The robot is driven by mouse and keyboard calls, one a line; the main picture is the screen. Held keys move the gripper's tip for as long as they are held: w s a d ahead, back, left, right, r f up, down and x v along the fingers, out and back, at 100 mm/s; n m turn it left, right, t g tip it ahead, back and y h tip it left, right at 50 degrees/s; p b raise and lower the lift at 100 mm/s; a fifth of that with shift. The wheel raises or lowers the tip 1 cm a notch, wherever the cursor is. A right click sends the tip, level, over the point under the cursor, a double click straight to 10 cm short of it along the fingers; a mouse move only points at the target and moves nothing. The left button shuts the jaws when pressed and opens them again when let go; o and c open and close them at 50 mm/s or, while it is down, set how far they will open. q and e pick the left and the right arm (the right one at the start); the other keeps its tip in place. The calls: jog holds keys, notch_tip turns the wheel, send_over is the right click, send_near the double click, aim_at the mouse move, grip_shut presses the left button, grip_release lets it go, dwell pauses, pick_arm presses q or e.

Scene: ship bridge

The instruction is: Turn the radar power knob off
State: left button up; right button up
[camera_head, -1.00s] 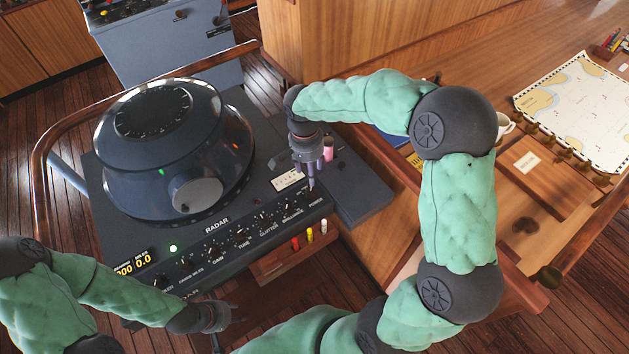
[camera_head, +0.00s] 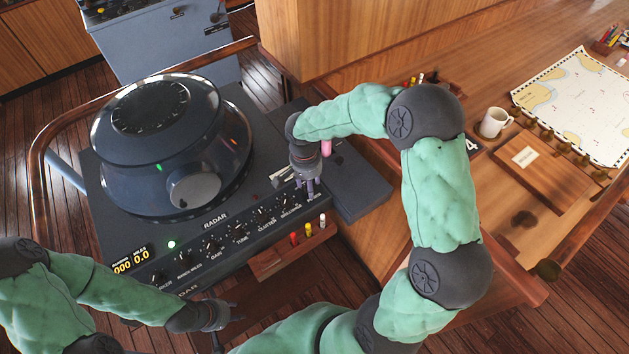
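The dark radar console (camera_head: 215,246) stands at left centre with a row of knobs along its front panel. The power knob is at the right end of that row, mostly hidden by my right gripper (camera_head: 309,189). That gripper points down at the panel's right end; whether its fingers touch the knob, and how far apart they are, I cannot tell. A green light (camera_head: 172,244) and yellow digits (camera_head: 132,262) are lit on the console. My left gripper (camera_head: 236,313) is in front of the console's lower edge, its fingers apart and empty.
The domed radar viewer (camera_head: 172,140) rises from the console left of my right gripper. Coloured markers (camera_head: 308,231) stand in a wooden holder below the panel. On the right, the wooden chart table (camera_head: 480,210) carries a white mug (camera_head: 494,122) and a chart (camera_head: 581,105).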

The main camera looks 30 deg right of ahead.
grip_shut()
jog(key=shift+n, duration=0.4)
jog(key=n, duration=0.2)
jog(key=shift+n, duration=0.4)
jog(key=n, duration=0.3)
jog(key=shift+n, duration=0.4)
jog(key=n, duration=0.5)
jog(key=shift+s+p, duration=0.1)
jog(key=shift+p, duration=0.25)
jog(key=n+p, duration=0.1)
jog(key=n, duration=0.4)
jog(key=shift+t, duration=0.3)
jog(key=shift+n, duration=0.4)
